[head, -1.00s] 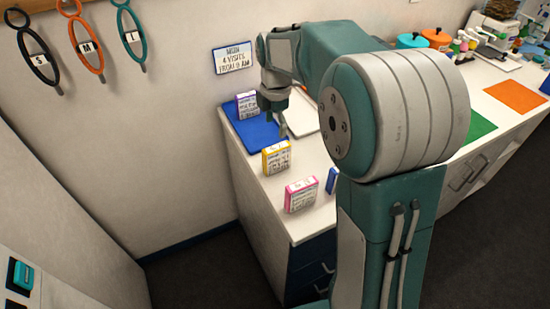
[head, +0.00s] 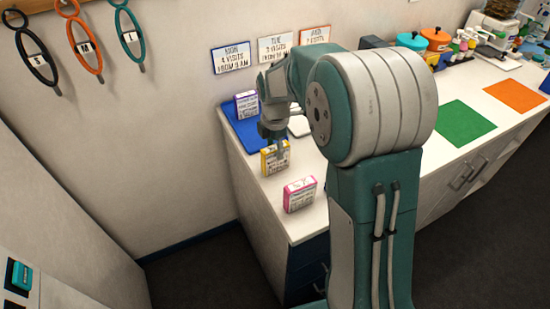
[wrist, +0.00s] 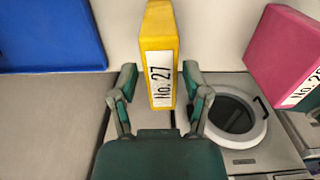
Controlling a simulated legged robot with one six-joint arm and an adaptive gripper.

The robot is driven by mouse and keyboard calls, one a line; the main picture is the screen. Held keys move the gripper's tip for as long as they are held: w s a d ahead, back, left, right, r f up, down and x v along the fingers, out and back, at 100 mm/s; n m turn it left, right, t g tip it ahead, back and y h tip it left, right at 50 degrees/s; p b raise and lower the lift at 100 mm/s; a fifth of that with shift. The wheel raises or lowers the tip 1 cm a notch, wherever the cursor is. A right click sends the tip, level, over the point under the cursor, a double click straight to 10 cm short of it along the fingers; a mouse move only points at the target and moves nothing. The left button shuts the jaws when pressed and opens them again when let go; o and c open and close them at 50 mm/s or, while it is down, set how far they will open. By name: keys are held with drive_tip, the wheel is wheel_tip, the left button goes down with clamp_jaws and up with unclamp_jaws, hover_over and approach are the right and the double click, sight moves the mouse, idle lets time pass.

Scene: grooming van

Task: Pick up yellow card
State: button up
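The yellow card (head: 275,157) is a small upright block with a white label, standing on the white counter. In the wrist view the yellow card (wrist: 158,50) shows its edge, marked "No. 27". My gripper (wrist: 159,76) is open, one finger on each side of the card's near end, with narrow gaps showing on both sides. In the head view my gripper (head: 276,142) is right at the card and covers part of it. Whether a finger touches the card cannot be told.
A pink card (head: 300,195) stands nearer the counter's front end. A purple card (head: 246,105) stands on a blue mat (head: 237,120) behind. Green (head: 466,122) and orange (head: 515,96) mats lie farther right. My arm hides the middle of the counter.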

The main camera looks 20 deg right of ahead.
clamp_jaws()
